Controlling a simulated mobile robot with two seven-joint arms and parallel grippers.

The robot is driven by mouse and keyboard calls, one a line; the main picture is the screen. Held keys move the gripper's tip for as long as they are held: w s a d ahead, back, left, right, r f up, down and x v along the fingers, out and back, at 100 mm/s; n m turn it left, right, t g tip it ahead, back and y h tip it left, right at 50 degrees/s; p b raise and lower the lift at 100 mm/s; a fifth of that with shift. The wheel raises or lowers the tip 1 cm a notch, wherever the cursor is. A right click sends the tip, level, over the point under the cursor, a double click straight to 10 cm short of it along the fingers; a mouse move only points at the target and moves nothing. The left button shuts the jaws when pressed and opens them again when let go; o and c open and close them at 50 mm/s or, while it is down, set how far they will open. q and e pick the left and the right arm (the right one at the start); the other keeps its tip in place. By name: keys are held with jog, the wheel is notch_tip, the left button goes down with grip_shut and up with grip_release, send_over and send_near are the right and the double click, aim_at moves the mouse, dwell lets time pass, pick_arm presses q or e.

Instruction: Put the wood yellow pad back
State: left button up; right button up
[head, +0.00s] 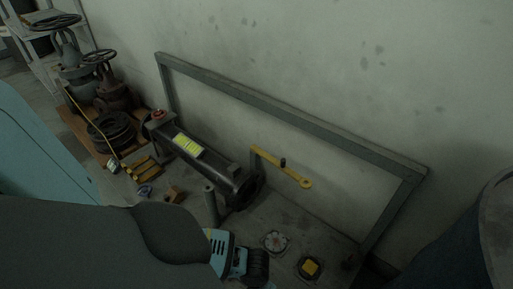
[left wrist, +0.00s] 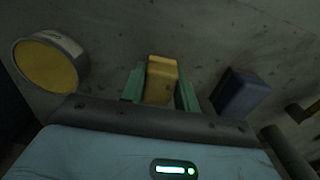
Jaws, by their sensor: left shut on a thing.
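In the left wrist view, my left gripper (left wrist: 161,84) has its two green fingers on either side of a wood yellow pad (left wrist: 161,78) and is shut on it. The pad's upper end shows between the fingers, over a grey surface. I cannot tell whether the pad touches that surface. In the head view, my left arm fills the lower left, with a teal part at its end; I cannot make out the fingers or the held pad there. A small brownish-yellow block (head: 174,194) shows beyond the arm. My right gripper is not in view.
A blue block (left wrist: 240,92) and a round yellow-faced disc (left wrist: 47,65) flank the held pad. In the head view stand a dark cylinder (head: 190,150), a yellow wrench (head: 285,168), a yellow-topped item (head: 311,267), a round dial-like disc (head: 274,241) and valves (head: 110,85).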

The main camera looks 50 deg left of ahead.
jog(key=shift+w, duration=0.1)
pick_arm(q)
jog(key=shift+f, duration=0.15)
jog(key=o, duration=0.8)
jog(key=shift+c, duration=0.2)
jog(key=shift+o, duration=1.2)
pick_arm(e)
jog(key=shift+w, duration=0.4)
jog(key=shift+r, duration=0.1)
pick_arm(q)
notch_tip(320, 180, up, 12)
jog(key=p, duration=0.6)
jog(key=shift+r, duration=0.2)
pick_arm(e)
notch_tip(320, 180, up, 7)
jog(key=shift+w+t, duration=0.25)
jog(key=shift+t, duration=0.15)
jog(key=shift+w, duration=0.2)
